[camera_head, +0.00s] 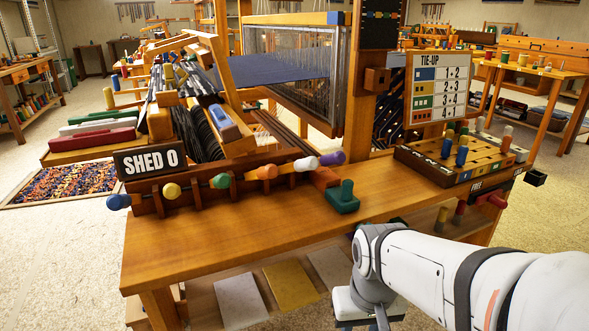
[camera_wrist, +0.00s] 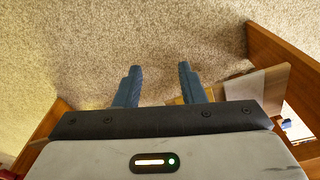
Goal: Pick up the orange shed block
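In the head view my arm reaches in from the lower right, in front of the bench, and the fingertips are not visible.
A "SHED 0" sign (camera_head: 150,161) and coloured pegs line the bench's left part. A peg board (camera_head: 465,160) under the "TIE-UP" chart (camera_head: 437,87) stands at the right. The bench top (camera_head: 270,220) in front of the pegs is clear. Flat panels (camera_head: 290,284) lie below.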

